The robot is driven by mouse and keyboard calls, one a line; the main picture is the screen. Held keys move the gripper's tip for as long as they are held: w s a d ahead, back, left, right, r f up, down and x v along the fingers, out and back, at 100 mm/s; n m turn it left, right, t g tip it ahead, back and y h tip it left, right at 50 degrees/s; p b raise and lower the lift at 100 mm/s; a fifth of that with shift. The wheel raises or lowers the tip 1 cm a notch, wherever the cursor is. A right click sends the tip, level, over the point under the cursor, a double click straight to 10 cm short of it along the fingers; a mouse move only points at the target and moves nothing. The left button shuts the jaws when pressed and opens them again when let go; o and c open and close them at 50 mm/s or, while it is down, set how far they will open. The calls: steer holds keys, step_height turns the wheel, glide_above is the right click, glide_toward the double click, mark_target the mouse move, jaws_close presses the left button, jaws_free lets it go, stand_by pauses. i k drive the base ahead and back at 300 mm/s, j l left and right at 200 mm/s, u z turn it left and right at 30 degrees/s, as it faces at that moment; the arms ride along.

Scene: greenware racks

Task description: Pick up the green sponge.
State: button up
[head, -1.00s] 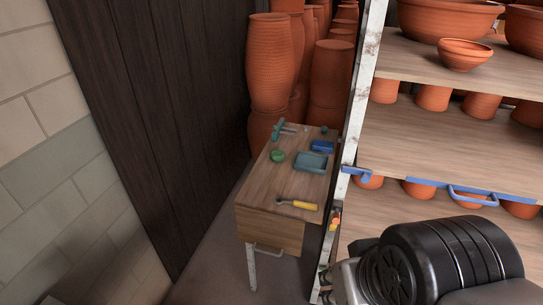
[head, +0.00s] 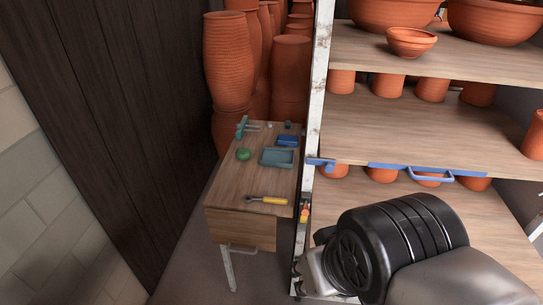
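A small round green thing (head: 243,154), which looks like the green sponge, lies on the left part of a small wooden table (head: 231,187). It is left of a shallow teal tray (head: 277,157). Part of my arm shows at the lower right, in front of the rack. My gripper's fingers are not in view, and nothing of mine touches the table.
A yellow-handled tool (head: 268,200) lies near the table's front edge. A blue block (head: 288,141) and a teal clamp-like tool (head: 242,126) are at the back. A rack (head: 312,110) with clay pots stands close on the right; tall pots (head: 228,62) stand behind; a dark wall is left.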

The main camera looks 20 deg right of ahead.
mark_target(243, 154)
steer(key=i+j, duration=0.1)
steer(key=i+j+u, duration=0.2)
steer(key=i+u, duration=0.7)
steer(key=i+l+u, duration=0.1)
steer(key=i+u, duration=0.3)
steer(key=i+z, duration=0.35)
steer(key=i+j+z, duration=0.2)
steer(key=z, duration=0.2)
steer(key=i+z, duration=0.1)
steer(key=z, duration=0.4)
steer(key=i+j+z, duration=0.1)
steer(key=z, duration=0.35)
steer(key=i+j+z, duration=0.1)
steer(key=z, duration=0.4)
steer(key=j+z, duration=0.2)
steer(key=z, duration=0.25)
steer(key=i+j+z, duration=0.1)
steer(key=z, duration=0.4)
steer(key=j+z, duration=0.35)
steer(key=i+j+z, duration=0.1)
steer(key=j+z, duration=0.2)
